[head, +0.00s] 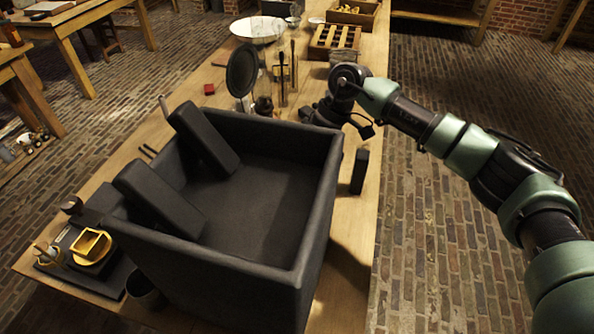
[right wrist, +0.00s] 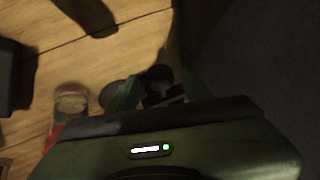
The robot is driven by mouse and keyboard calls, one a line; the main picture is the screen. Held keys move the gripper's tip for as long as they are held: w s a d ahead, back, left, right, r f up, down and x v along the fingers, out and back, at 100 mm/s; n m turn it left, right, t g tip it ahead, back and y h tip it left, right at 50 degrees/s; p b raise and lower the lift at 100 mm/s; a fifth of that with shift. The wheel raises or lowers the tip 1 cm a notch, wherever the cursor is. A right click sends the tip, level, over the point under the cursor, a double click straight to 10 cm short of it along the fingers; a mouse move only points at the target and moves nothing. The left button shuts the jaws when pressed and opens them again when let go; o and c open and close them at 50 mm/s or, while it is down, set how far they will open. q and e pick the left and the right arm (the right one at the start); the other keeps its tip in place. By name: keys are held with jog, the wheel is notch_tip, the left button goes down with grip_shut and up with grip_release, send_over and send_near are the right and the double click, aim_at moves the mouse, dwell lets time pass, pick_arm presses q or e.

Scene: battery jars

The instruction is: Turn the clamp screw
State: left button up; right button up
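My right gripper (right wrist: 160,92) shows in the right wrist view with its two green fingers apart. A small dark knob-like part (right wrist: 158,76) lies between them in shadow; it may be the clamp screw, but I cannot tell for sure. I cannot see contact between the fingers and it. In the head view my right arm reaches in from the right, and its dark wrist end hangs over the bench's right side, beyond the large dark box. The fingertips and the clamp screw cannot be made out there. My left gripper is not in view.
A large open dark box (head: 318,190) with two slanted dark slabs fills the near bench (head: 130,150). A dark round disc (head: 242,70) stands beyond it. A clear jar (right wrist: 72,103) sits left of my right gripper. A white bowl (head: 258,28) and a compartment tray (head: 318,52) stand farther back.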

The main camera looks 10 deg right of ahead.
grip_shut()
jog(key=shift+s+r+t+p, duration=0.1)
jog(key=shift+r+t+p, duration=0.15)
jog(key=shift+p, duration=0.35)
jog(key=shift+s+t+h+p, duration=0.1)
jog(key=shift+t+h+p, duration=0.25)
jog(key=shift+t+h, duration=0.1)
jog(key=shift+f+n+t, duration=0.15)
jog(key=shift+n+t, duration=0.15)
jog(key=shift+t, duration=0.1)
jog(key=shift+s+a+f+t+h, duration=0.1)
jog(key=shift+t+h, duration=0.15)
jog(key=shift+t, duration=0.55)
jog(key=shift+o, duration=1.2)
grip_release()
